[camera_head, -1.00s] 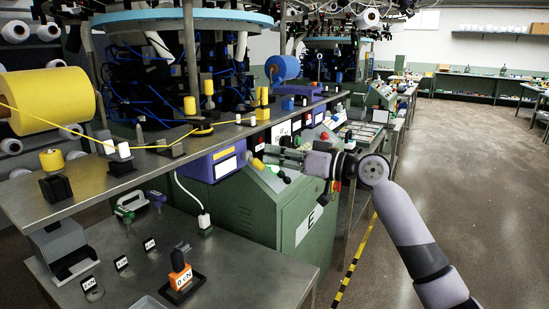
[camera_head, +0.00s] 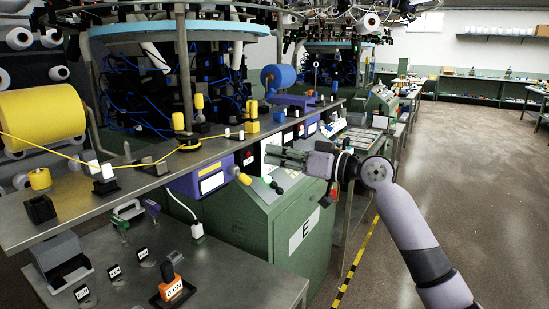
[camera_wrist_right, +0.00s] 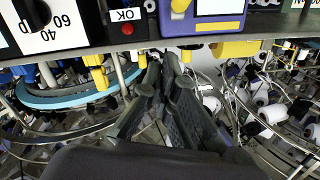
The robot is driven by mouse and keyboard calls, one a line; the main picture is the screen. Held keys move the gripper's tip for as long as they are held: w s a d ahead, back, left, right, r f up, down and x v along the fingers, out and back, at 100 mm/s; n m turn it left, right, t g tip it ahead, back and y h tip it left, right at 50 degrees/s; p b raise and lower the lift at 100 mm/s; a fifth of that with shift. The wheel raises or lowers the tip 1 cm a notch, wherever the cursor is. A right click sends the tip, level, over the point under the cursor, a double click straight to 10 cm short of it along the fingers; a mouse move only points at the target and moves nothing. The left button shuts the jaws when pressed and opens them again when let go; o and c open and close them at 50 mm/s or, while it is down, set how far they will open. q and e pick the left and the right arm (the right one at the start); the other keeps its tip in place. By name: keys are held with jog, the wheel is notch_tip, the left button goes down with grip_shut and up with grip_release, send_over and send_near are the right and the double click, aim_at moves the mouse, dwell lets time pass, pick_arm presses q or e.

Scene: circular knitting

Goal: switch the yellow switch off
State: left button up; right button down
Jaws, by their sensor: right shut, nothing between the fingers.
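The yellow switch appears to be the small yellow knob (camera_head: 244,178) on the right end of the purple box (camera_head: 205,180) under the shelf edge. In the right wrist view, a yellow knob (camera_wrist_right: 181,5) shows at the top edge on a purple box (camera_wrist_right: 203,25), partly cut off. My right gripper (camera_head: 270,156) is shut and empty, just right of and above the knob in the head view, with a gap between them. Its fingers (camera_wrist_right: 171,75) lie together below the purple box in the right wrist view, apart from the knob. The switch's position is too small to tell. My left gripper is not in view.
The steel shelf (camera_head: 95,205) carries yellow yarn parts. Floor (camera_head: 470,200) at right is clear.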

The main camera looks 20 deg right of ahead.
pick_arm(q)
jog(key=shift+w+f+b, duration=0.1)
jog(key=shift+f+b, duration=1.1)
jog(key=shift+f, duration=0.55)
pick_arm(e)
jog(key=s+d+f, duration=0.2)
jog(key=s+d, duration=0.3)
jog(key=s, duration=0.1)
jog(key=shift+s+d+f, duration=0.15)
jog(key=shift+d+f, duration=0.05)
jog(key=shift+f, duration=0.05)
